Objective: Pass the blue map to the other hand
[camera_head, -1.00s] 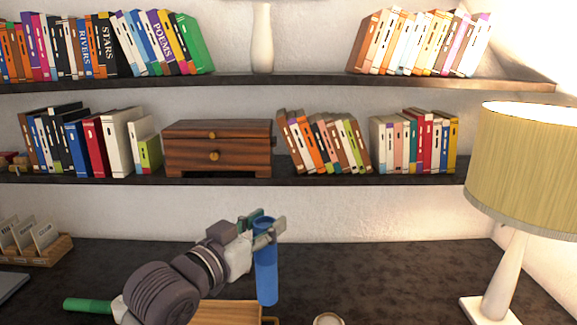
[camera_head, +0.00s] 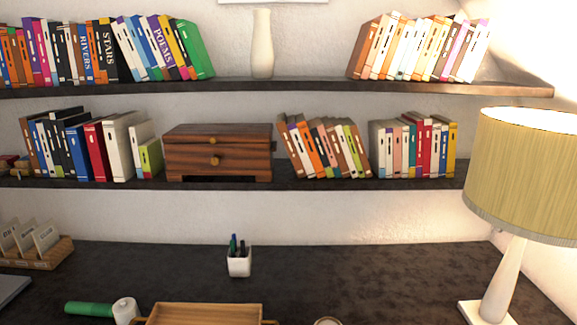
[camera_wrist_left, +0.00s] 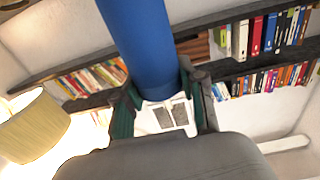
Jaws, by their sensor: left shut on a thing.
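The blue map (camera_wrist_left: 145,45) is a rolled blue tube. In the left wrist view it stands between the fingers of my left gripper (camera_wrist_left: 162,98), which is shut on it. The tube runs from the fingers up past the top edge of that view. Neither the blue map nor my left gripper shows in the head view now. My right gripper is not in view.
On the dark desk (camera_head: 350,270) stand a pen cup (camera_head: 239,263), a wooden tray (camera_head: 208,313), a green roll (camera_head: 88,309), a card holder (camera_head: 40,255) and a lamp (camera_head: 525,170). Shelves (camera_head: 300,84) with books hang behind. The desk right of the cup is mostly clear.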

